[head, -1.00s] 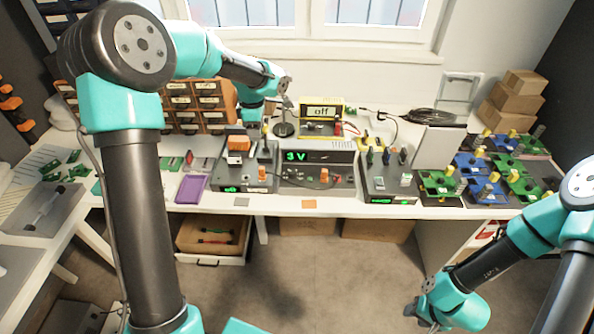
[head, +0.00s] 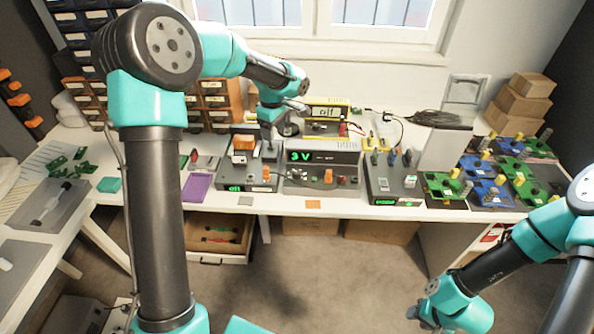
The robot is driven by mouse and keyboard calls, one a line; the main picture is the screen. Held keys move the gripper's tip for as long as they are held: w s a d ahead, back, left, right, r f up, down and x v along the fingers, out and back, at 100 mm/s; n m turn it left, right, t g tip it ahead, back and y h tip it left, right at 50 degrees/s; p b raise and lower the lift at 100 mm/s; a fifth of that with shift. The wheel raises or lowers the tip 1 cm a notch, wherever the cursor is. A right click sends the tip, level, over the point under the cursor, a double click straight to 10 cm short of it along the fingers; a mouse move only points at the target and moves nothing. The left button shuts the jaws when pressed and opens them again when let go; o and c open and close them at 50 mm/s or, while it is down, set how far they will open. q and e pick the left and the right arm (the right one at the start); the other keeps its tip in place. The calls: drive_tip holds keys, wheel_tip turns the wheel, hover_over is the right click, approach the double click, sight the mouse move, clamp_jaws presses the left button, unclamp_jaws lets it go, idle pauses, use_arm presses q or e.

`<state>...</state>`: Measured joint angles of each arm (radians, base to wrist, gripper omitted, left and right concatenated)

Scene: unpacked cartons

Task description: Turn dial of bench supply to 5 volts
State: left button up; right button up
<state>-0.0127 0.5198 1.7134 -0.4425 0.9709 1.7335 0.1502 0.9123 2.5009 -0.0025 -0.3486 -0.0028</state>
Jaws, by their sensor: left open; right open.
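The bench supply (head: 318,185) is a grey unit in the middle of the bench. Its green display (head: 301,156) ends in "V"; the digit before it is hard to read. An upright orange knob (head: 328,177) stands on its front panel, with a small red part beside it; I cannot tell which part is the dial. My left gripper (head: 268,142) is open and points down near the supply's back left corner, apart from the orange knob. Its fingertips are small and partly merge with the units behind. My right gripper (head: 424,318) is open and low at the front, away from the bench.
A similar grey unit with an orange block (head: 243,142) stands left of the supply, another (head: 392,182) right. Behind is a yellow meter (head: 325,113) reading "off". Green and blue boards (head: 487,192) fill the right side. An open drawer (head: 215,240) hangs below.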

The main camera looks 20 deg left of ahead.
sight(297, 171)
use_arm(q)
drive_tip(key=w+d+f+m, duration=0.1)
drive_tip(key=w+d+m, duration=0.2)
drive_tip(key=d+m, duration=0.4)
drive_tip(key=m, duration=0.3)
drive_tip(key=shift+w+d+m, duration=0.2)
drive_tip(key=shift+m, duration=0.1)
drive_tip(key=shift+f, duration=0.2)
drive_tip(key=f, duration=1.7)
drive_tip(key=shift+s+a+f, duration=0.1)
drive_tip(key=shift+s+a, duration=0.15)
drive_tip(key=shift+a, duration=0.15)
drive_tip(key=c, duration=0.9)
